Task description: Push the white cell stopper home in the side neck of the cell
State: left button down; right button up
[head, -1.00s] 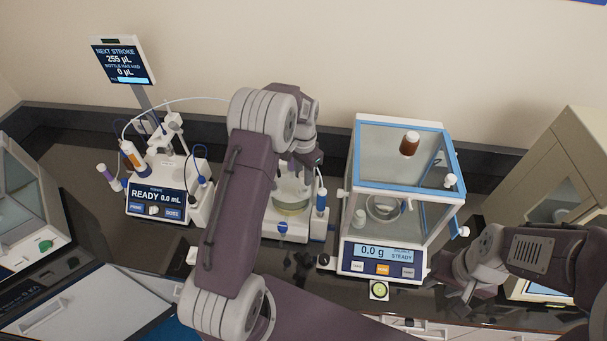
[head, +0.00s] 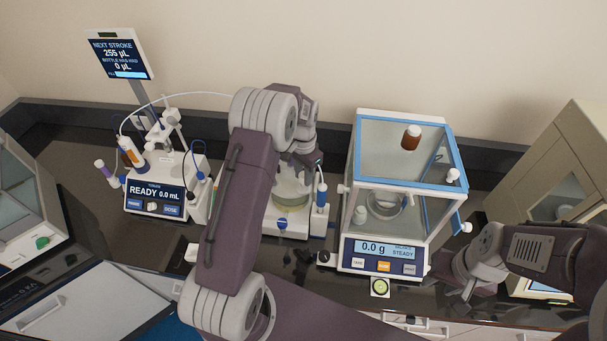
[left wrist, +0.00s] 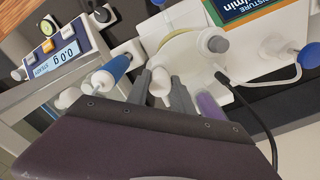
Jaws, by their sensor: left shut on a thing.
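The cell (head: 290,196) is a glass vessel with yellowish liquid on a white stand, partly hidden by my left arm in the head view. In the left wrist view the cell (left wrist: 182,48) lies just beyond the fingertips. My left gripper (head: 306,160) is above the cell. In the left wrist view its grey fingers (left wrist: 162,82) are shut on the white cell stopper (left wrist: 160,84). The side neck is not clear, so I cannot tell whether the stopper is in it. My right gripper (head: 455,280) is empty, with fingers apart, right of the balance.
A glass-walled balance (head: 375,255) with a brown bottle (head: 411,137) on its top stands right of the cell. A dosing unit (head: 155,197) reading READY 0.0 mL stands left. A blue-and-white tube (head: 321,200) stands close beside the cell.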

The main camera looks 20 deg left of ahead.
pick_arm(q)
jog(key=shift+f, duration=0.5)
jog(key=c, duration=1)
grip_release()
jog(key=shift+r, duration=0.1)
jog(key=shift+c, duration=0.2)
jog(key=shift+w+r+b, duration=0.1)
jog(key=shift+r+b, duration=0.3)
jog(key=shift+b, duration=0.2)
notch_tip(320, 180, up, 8)
jog(key=shift+r+b, duration=0.15)
jog(key=shift+b, duration=1.1)
